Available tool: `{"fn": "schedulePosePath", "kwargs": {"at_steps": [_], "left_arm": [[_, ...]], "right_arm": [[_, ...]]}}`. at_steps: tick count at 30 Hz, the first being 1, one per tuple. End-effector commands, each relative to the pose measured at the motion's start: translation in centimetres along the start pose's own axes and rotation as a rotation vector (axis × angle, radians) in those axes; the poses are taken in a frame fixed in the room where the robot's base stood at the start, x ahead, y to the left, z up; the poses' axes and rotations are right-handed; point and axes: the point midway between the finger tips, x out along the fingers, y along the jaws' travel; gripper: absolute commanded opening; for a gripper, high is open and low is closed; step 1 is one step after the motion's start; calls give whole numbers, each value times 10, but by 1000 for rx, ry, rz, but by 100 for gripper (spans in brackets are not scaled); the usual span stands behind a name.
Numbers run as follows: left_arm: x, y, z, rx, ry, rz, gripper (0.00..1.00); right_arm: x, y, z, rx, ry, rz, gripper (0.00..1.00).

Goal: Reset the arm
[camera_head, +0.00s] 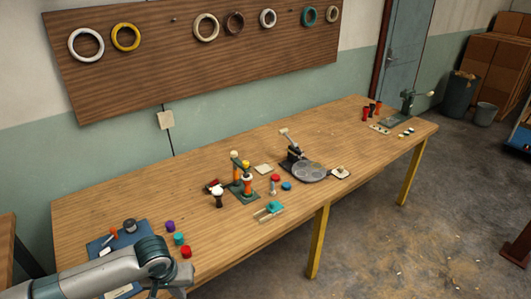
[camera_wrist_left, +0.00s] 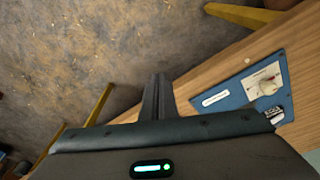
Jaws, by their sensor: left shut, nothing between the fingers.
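My left arm (camera_head: 120,269) comes in from the lower left in the head view and bends down over the near left end of the table. Its gripper cannot be made out there. In the left wrist view my left gripper (camera_wrist_left: 158,96) is shut and empty, its fingers together near the table's edge, with floor beyond. My right gripper is in neither view.
The long wooden table (camera_head: 120,200) has yellow legs. A green stand (camera_head: 243,196) and grey round plate (camera_head: 309,174) stand mid-table.

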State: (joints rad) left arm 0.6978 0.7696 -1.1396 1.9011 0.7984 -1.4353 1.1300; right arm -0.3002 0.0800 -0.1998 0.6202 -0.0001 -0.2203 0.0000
Motion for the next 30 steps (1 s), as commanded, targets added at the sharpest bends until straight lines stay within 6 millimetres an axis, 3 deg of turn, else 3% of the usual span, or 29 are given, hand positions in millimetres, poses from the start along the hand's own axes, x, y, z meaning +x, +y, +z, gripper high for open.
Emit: {"fn": "schedulePosePath", "kwargs": {"at_steps": [5, 11, 17, 23, 30], "left_arm": [[28, 8, -7, 1, 20, 33, 0], [76, 16, -16, 4, 60, 81, 0], [155, 15, -14, 8, 115, 122, 0], [258, -6, 24, 28, 163, 118, 0], [356, -41, 111, 74, 161, 72, 0]], "right_arm": [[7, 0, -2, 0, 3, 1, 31], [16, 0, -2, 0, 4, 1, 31], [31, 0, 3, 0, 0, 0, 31], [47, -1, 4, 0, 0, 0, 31], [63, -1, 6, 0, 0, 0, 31]]}}
